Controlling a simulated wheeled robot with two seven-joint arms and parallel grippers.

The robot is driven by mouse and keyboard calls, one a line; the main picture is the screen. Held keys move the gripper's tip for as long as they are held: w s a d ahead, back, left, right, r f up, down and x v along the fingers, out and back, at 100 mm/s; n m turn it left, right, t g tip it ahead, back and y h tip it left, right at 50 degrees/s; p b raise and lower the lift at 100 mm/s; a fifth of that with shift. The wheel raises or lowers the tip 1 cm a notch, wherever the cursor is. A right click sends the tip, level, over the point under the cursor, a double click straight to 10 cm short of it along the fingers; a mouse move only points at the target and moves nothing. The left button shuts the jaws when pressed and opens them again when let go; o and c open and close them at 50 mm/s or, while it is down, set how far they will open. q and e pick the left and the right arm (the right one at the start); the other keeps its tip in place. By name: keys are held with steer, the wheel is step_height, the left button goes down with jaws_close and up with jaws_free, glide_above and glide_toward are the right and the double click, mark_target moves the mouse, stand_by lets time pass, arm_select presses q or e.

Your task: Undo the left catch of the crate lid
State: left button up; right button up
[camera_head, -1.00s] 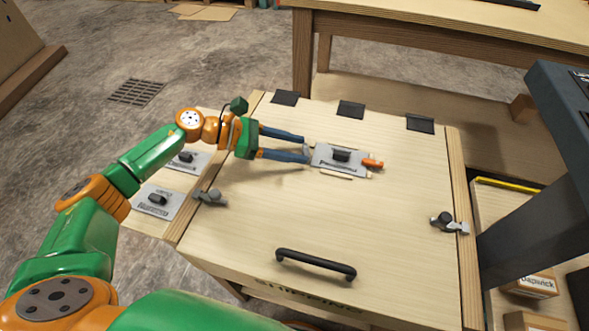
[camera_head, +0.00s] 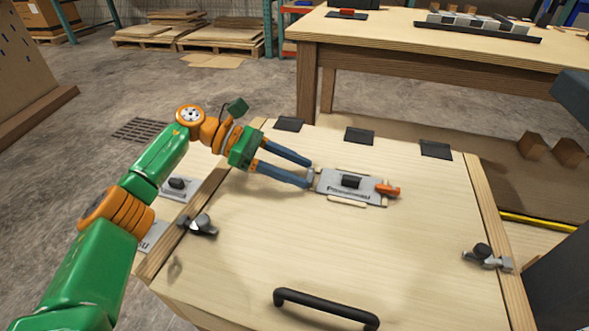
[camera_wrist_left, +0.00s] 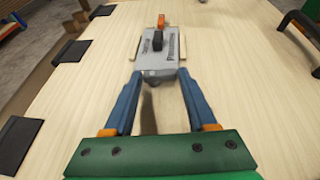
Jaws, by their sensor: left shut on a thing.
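The crate lid (camera_head: 320,250) is a pale wooden panel with a black handle (camera_head: 325,305) at its near edge. The left catch (camera_head: 200,225), a metal piece with a dark knob, sits at the lid's left edge; I cannot tell its state. A similar right catch (camera_head: 486,258) is at the right edge. My left gripper (camera_head: 311,174) is over the lid's far half, away from both catches. Its blue fingers are shut on the grey end of a labelled plate (camera_head: 333,182) with a black knob and orange tip; the wrist view shows the plate (camera_wrist_left: 160,53) between the fingertips.
Black hinges (camera_head: 360,136) line the lid's far edge. Labelled plates (camera_head: 178,187) lie left of the lid, partly behind my arm. A wooden workbench (camera_head: 440,45) stands behind. Wooden blocks (camera_head: 532,146) and a dark grey structure (camera_head: 570,97) are at the right.

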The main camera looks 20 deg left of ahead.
arm_select(q)
steer(key=o, duration=1.4)
steer(key=shift+d, duration=0.15)
steer(key=v, duration=0.7)
